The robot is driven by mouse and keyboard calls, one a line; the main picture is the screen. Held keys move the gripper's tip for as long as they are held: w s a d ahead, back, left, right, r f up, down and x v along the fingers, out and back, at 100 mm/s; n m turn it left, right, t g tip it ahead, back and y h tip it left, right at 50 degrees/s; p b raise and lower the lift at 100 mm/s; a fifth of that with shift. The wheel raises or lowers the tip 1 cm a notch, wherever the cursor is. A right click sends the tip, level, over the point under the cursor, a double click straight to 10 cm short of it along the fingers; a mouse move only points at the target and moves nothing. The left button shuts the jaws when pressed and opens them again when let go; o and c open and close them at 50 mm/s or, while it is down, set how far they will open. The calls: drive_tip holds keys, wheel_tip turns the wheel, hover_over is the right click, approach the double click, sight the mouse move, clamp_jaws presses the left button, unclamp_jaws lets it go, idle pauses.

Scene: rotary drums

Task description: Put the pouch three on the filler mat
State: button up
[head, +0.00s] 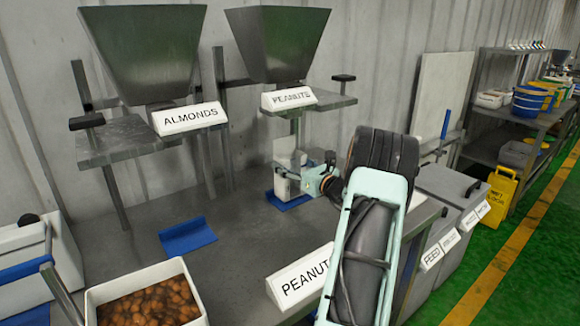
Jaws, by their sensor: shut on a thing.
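A small white pouch (286,188) stands upright under the peanuts hopper, at or just above a blue mat (289,205). Whether its base touches that mat is hard to tell. My gripper (303,179) reaches in from the right and is shut on the pouch. My fingers are small in this view and partly hidden by my own arm. No number can be read on the pouch. A second blue mat (188,237), empty and with a raised back edge, lies on the steel table (235,245) below the almonds hopper.
The almonds hopper (145,60) and peanuts hopper (280,45) overhang the table. A white bin of brown nuts (148,298) is at the front left. A peanuts sign (300,280) stands at the front. Grey feed bins (440,220) are at the right. The table's middle is clear.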

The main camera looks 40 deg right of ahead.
drive_tip(key=shift+f, duration=0.4)
drive_tip(key=shift+f, duration=0.2)
drive_tip(key=o, duration=2)
drive_tip(key=shift+r, duration=0.15)
drive_tip(key=shift+s, duration=0.25)
drive_tip(key=s, duration=0.3)
drive_tip(key=s+a, duration=0.1)
drive_tip(key=s, duration=0.7)
drive_tip(key=shift+s+a, duration=0.2)
